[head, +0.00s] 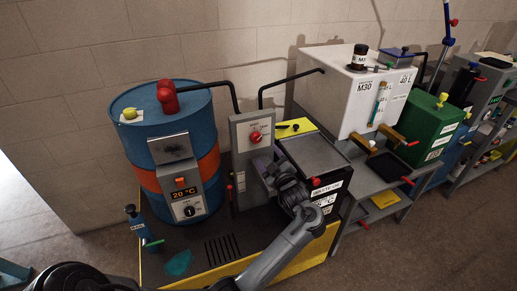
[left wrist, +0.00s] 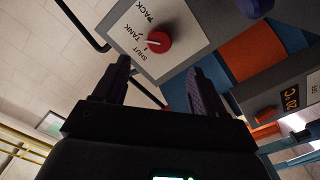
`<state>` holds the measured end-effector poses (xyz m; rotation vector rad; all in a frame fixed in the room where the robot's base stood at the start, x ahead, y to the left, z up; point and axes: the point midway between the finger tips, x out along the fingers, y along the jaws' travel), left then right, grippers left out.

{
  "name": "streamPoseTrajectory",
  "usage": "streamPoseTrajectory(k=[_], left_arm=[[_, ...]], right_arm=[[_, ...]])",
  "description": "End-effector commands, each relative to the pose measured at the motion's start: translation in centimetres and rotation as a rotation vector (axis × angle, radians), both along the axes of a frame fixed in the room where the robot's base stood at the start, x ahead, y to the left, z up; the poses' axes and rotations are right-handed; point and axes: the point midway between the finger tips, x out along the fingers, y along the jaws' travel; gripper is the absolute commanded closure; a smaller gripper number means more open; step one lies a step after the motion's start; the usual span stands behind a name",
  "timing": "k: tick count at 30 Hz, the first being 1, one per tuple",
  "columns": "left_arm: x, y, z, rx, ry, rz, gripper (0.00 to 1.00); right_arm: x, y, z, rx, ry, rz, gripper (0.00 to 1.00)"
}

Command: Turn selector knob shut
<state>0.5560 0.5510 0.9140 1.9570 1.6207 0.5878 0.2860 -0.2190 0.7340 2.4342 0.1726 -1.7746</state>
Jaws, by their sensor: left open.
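The selector knob (head: 256,136) is red and sits on a grey upright panel (head: 240,128) beside the blue drum. In the left wrist view the knob (left wrist: 158,42) has a white pointer, with the labels PACK, TANK and SHUT around it. The pointer faces the label side, nearest TANK as far as I can tell. My left gripper (head: 264,168) is in front of the panel, below the knob. In the left wrist view its two fingers (left wrist: 158,68) are spread and empty, with the knob just beyond the gap between them. My right gripper is not in view.
The blue drum (head: 190,115) with an orange band and 20 °C display stands left of the panel. A dark-topped box (head: 312,155) stands close to the right of my gripper. A white tank (head: 335,90) and green box (head: 425,130) stand farther right. Black pipes run above the panel.

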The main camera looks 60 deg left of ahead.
Motion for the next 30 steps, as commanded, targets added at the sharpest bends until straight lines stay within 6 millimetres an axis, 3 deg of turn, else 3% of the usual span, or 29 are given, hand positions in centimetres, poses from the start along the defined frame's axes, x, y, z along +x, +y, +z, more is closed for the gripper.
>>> streamPoseTrajectory(k=[18,30], left_arm=[[1.6,8.5,0.0,0.003,-0.001,0.001,0.29],[1.9,10.2,0.0,0.001,0.0,-0.001,0.29]], right_arm=[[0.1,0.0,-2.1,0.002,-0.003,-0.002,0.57],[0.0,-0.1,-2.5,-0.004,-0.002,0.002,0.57]])
